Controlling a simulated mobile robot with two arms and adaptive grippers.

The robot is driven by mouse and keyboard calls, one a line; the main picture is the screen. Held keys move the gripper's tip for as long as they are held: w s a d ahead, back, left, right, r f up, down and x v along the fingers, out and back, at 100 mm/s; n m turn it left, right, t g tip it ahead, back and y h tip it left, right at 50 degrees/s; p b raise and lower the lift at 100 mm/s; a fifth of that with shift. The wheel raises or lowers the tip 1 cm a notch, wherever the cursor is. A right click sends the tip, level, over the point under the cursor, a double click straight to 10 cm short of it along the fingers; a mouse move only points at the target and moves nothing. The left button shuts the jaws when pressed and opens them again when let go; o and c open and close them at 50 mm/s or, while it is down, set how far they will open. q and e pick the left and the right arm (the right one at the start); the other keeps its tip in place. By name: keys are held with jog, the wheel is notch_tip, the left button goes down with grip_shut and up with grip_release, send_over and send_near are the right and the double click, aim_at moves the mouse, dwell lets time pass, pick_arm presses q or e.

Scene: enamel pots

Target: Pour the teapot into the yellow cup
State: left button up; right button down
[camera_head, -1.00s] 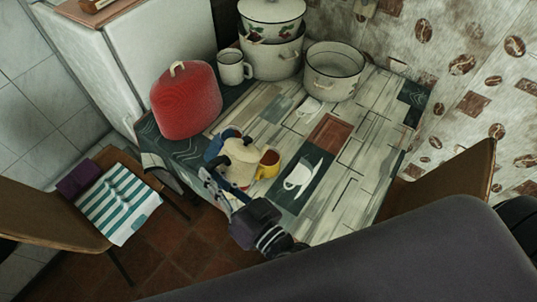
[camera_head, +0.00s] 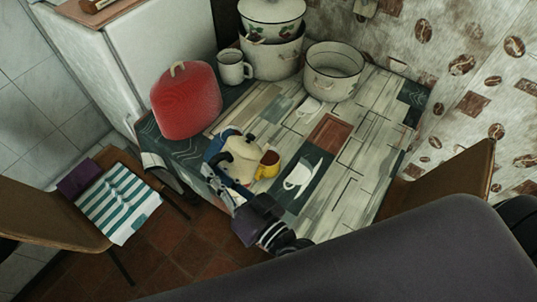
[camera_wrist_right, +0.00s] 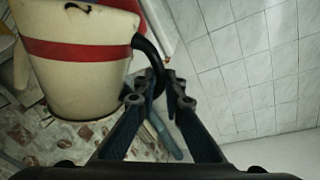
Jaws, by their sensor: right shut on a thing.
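The cream teapot (camera_head: 240,169) with dark fittings is near the table's front left edge in the head view. In the right wrist view the cream teapot (camera_wrist_right: 85,72) shows a red band and a black handle. My right gripper (camera_head: 223,187) is beside the teapot, and the wrist view shows its fingers (camera_wrist_right: 160,88) shut on the black handle. The yellow cup (camera_head: 269,166), dark red inside, stands upright just right of the teapot. I cannot tell whether the teapot and cup touch. My left gripper is not in view.
A blue object (camera_head: 213,149) is partly hidden behind the teapot. The table (camera_head: 350,185) right of the cup is clear. Chairs flank the table.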

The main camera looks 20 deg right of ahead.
jog(key=shift+w+d+r, duration=0.1)
jog(key=shift+d+r, duration=0.1)
jog(key=shift+r, duration=0.2)
dwell(0.5)
jog(key=shift+s+a+f+n+b, duration=1.7)
jog(key=shift+a+f+n+b, duration=1.5)
jog(key=shift+f, duration=3.55)
jog(key=shift+n, duration=0.6)
jog(key=r+p, duration=0.2)
jog(key=p, duration=0.1)
jog(key=a+r+p, duration=0.1)
jog(key=r+p, duration=0.1)
jog(key=p, duration=0.1)
jog(key=shift+r, duration=0.4)
